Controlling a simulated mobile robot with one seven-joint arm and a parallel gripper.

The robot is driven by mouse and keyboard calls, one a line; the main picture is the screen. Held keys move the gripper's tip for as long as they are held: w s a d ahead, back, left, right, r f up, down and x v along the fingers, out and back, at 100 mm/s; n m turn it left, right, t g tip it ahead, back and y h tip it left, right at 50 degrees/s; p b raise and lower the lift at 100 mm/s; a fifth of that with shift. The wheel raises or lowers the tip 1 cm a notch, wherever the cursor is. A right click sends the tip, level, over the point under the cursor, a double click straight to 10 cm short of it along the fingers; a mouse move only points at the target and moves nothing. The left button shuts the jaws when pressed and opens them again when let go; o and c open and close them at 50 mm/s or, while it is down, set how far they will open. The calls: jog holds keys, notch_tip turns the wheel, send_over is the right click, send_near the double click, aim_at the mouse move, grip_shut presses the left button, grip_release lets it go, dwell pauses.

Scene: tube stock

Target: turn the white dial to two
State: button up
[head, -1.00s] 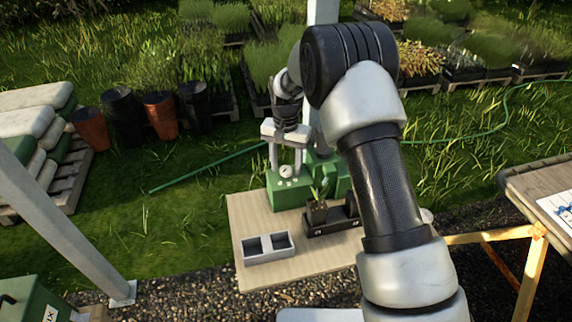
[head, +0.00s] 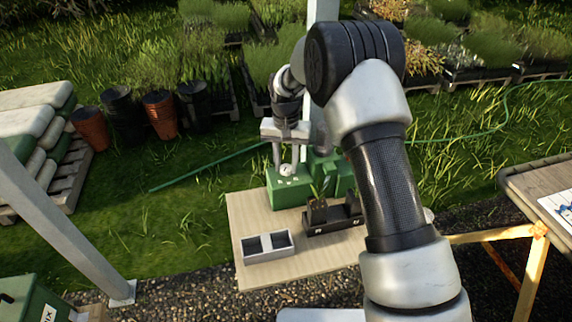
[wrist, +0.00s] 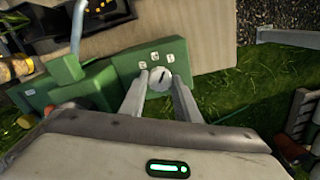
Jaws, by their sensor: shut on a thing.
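The white dial (wrist: 159,80) sits on the face of a green box (wrist: 125,65), with a dark pointer line across it slanting toward the upper right in the wrist view. Several small white labels are set in an arc beyond it; their figures are too small to read. My gripper (wrist: 159,78) is shut on the dial, one finger on each side. In the head view the dial (head: 286,170) shows small on top of the green box (head: 290,193), between the fingertips of my gripper (head: 286,167).
The box stands at the back of a wooden board (head: 250,212). A grey two-compartment tray (head: 268,257) and a dark holder (head: 333,226) stand in front of it. A grey post (head: 321,25) rises behind. A green hose (head: 205,172) lies on the grass.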

jog(key=n+b, duration=0.1)
jog(key=n, duration=1)
jog(key=shift+n, duration=0.3)
jog(key=shift+r+n, duration=0.1)
jog(key=shift+n, duration=1.8)
jog(key=shift+w, duration=0.1)
jog(key=o, duration=1)
jog(key=shift+o, duration=0.2)
